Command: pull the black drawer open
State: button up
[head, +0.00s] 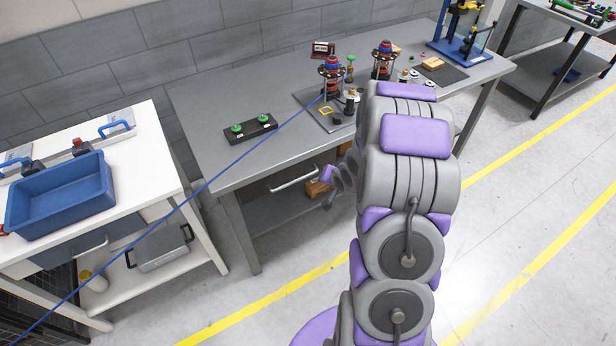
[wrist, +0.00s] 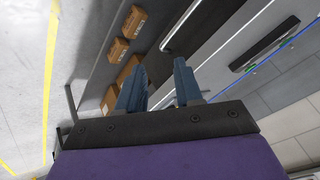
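The black drawer (head: 262,195) is under the grey workbench top, with a silver bar handle (head: 294,179) on its front. Its front looks flush under the bench, though my arm hides its right part. In the wrist view the handle (wrist: 182,32) runs slantwise beyond the fingertips, along the dark drawer front (wrist: 212,28). My gripper (wrist: 158,84) is open, with two separate blue-grey fingers and nothing between them. It is apart from the handle. In the head view my gripper (head: 340,180) is to the right of the handle, partly hidden by my arm.
Cardboard boxes (wrist: 118,50) lie on the shelf below the drawer. The grey workbench (head: 215,165) carries a black block with green knobs (head: 250,128) and several fixtures. A white table (head: 140,150) with a blue bin (head: 62,195) stands left. The floor in front is clear.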

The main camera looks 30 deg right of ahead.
aim_at(306, 177)
notch_tip(306, 177, down, 12)
jog(key=s+d+m+t+y+b, duration=0.1)
jog(key=m+t, duration=0.7)
jog(key=m, duration=0.1)
jog(key=b+x, duration=0.1)
jog(key=x, duration=0.4)
jog(key=b+x, duration=0.1)
jog(key=x, duration=0.5)
jog(key=a+b+x, duration=0.1)
jog(key=x, duration=0.4)
jog(key=shift+w+r, duration=0.2)
jog(key=shift+w, duration=0.25)
jog(key=shift+w+d, duration=0.1)
jog(key=shift+d, duration=0.1)
jog(key=shift+d, duration=0.1)
jog(key=shift+c, duration=0.3)
jog(key=shift+f, duration=0.1)
grip_shut()
jog(key=shift+a, duration=0.25)
